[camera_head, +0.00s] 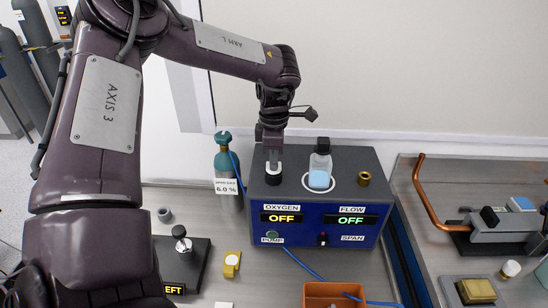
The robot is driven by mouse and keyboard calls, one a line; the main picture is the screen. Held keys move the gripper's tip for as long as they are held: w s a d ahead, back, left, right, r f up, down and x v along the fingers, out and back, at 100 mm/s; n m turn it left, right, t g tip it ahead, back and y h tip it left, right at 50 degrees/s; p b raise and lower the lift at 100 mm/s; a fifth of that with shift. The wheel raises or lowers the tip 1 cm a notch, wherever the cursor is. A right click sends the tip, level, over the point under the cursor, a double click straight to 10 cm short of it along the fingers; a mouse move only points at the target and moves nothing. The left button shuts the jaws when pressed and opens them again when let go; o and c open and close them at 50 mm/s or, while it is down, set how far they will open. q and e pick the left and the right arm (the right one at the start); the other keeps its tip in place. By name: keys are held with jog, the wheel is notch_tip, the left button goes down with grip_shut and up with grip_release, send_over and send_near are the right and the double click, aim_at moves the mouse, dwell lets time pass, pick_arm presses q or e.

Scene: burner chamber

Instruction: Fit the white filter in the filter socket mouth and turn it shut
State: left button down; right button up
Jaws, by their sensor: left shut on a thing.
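My left gripper (273,158) points straight down over the left part of the blue and dark grey analyser box. It is shut on a small white piece, which I take to be the white filter (280,169); the fingers hide much of it. Directly below is a black round fitting on the box top, which looks like the filter socket (273,181). The filter is at the socket's mouth; I cannot tell whether it is seated or just above it. My right gripper is out of view.
On the analyser box (318,225), a black-capped bottle with blue contents (320,172) stands close to the gripper's right, with a brass fitting (364,178) beyond. A teal cylinder (226,165) stands left. An orange tray (334,296) and yellow block (232,263) are in front.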

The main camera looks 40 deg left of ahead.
pick_arm(q)
jog(key=shift+f, duration=0.25)
jog(key=c, duration=1.4)
grip_release()
jog(key=shift+c, duration=0.2)
jog(key=shift+r, duration=0.1)
